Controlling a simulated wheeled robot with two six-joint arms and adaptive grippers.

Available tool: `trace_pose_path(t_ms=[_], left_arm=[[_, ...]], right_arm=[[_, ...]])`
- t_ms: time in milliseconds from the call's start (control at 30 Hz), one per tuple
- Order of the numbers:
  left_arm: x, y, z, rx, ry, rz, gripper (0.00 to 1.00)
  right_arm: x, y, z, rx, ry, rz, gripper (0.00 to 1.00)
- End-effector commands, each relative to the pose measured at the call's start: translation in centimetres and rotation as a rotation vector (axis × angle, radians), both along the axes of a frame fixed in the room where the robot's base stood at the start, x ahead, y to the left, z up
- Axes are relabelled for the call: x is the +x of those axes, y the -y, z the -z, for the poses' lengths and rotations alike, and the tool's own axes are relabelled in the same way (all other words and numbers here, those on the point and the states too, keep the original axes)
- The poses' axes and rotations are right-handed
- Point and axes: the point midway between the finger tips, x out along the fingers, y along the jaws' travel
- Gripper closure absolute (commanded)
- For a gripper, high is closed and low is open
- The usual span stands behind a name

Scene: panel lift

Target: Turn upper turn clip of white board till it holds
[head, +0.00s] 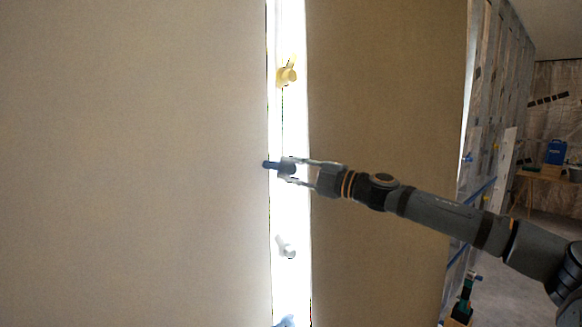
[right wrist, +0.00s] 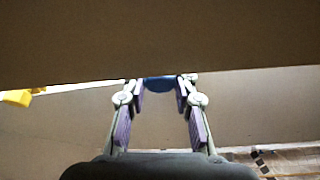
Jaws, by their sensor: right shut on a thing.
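Several turn clips sit along a bright white vertical strip (head: 291,120) between two large panels. A yellow clip (head: 287,73) is highest, a blue clip (head: 271,165) is below it, then a white clip (head: 286,248), and another blue one (head: 285,321) is cut by the bottom edge. My right gripper (head: 288,167) reaches in from the right and is shut on the upper blue clip, which lies about level. In the right wrist view the blue clip (right wrist: 160,84) is between the fingertips, partly hidden by the dark panel edge. My left gripper is out of view.
A wide pale panel (head: 130,160) fills the left, and a browner panel (head: 385,90) stands right of the strip. The yellow clip also shows in the right wrist view (right wrist: 16,97). Far right, a bench (head: 545,174) bears a blue case (head: 556,151), with open floor before it.

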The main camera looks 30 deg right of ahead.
Motion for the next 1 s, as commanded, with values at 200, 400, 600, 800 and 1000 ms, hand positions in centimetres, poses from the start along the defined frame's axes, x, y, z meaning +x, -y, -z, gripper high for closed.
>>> trace_pose_path(t_ms=[200, 400, 600, 800, 1000], left_arm=[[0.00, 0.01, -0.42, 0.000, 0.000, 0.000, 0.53], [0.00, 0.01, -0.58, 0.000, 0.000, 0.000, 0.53], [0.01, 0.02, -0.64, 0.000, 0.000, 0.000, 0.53], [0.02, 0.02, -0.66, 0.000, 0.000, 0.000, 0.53], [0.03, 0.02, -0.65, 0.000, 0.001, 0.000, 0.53]], right_arm=[[0.02, 0.01, 0.02, -0.144, 0.010, 0.001, 1.00], [0.01, -0.03, 0.10, -0.228, 0.016, -0.001, 1.00], [0.00, -0.04, 0.14, -0.268, 0.020, 0.000, 1.00], [0.00, -0.04, 0.15, -0.279, 0.021, -0.001, 1.00], [-0.01, -0.06, 0.17, -0.279, 0.021, -0.001, 1.00]])
